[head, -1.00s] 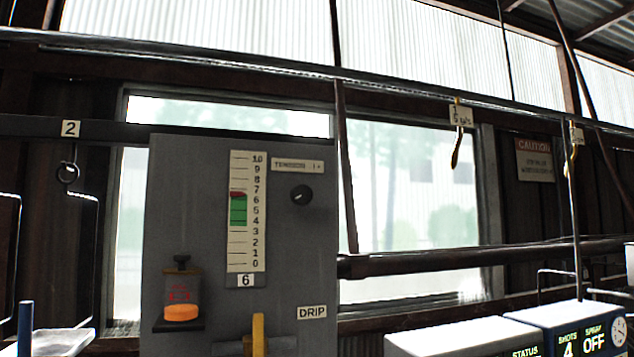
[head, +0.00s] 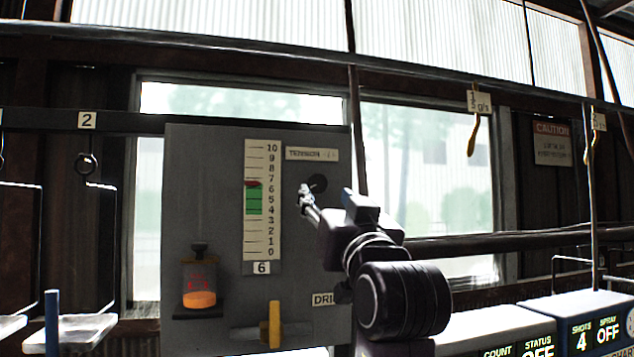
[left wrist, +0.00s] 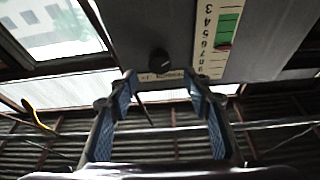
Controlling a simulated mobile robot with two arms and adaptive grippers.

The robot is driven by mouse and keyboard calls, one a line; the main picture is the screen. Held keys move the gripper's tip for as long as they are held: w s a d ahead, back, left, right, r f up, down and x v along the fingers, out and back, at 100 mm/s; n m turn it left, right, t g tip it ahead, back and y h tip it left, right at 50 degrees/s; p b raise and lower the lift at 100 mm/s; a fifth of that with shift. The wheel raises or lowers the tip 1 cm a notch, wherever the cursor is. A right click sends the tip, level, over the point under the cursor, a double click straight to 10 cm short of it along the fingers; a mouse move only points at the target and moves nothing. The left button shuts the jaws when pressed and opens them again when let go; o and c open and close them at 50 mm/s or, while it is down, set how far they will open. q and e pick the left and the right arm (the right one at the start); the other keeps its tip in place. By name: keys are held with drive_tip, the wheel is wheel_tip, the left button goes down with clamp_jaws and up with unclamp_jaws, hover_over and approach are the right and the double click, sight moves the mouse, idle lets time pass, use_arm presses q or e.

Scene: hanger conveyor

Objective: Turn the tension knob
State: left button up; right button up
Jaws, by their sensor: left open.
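The black tension knob (head: 318,183) sits on the upper right of the grey panel (head: 220,200), below the TENSION label (head: 311,154). My left gripper (head: 304,193) is in front of the panel, just left of and below the knob, partly covering it. In the left wrist view the knob (left wrist: 160,60) shows upside down, beyond and between the open, empty fingertips of the left gripper (left wrist: 160,80). I see no clear contact. The numbered scale (head: 262,225) has a green band (head: 254,203) and a red marker (head: 253,183) between 6 and 7. My right gripper is out of view.
A yellow lever (head: 274,322) and a jar with orange liquid (head: 199,290) are low on the panel. The DRIP label is partly hidden by my arm. Display boxes (head: 585,310) stand at lower right. Hooks hang from the overhead rail (head: 420,78).

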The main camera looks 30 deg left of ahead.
sight(319, 184)
use_arm(q)
drive_tip(key=p+x, duration=0.4)
drive_tip(key=x, duration=0.3)
drive_tip(key=shift+r, duration=0.15)
drive_tip(key=shift+w+a+p, duration=0.3)
drive_tip(key=shift+a+p, duration=0.05)
drive_tip(key=shift+p, duration=0.05)
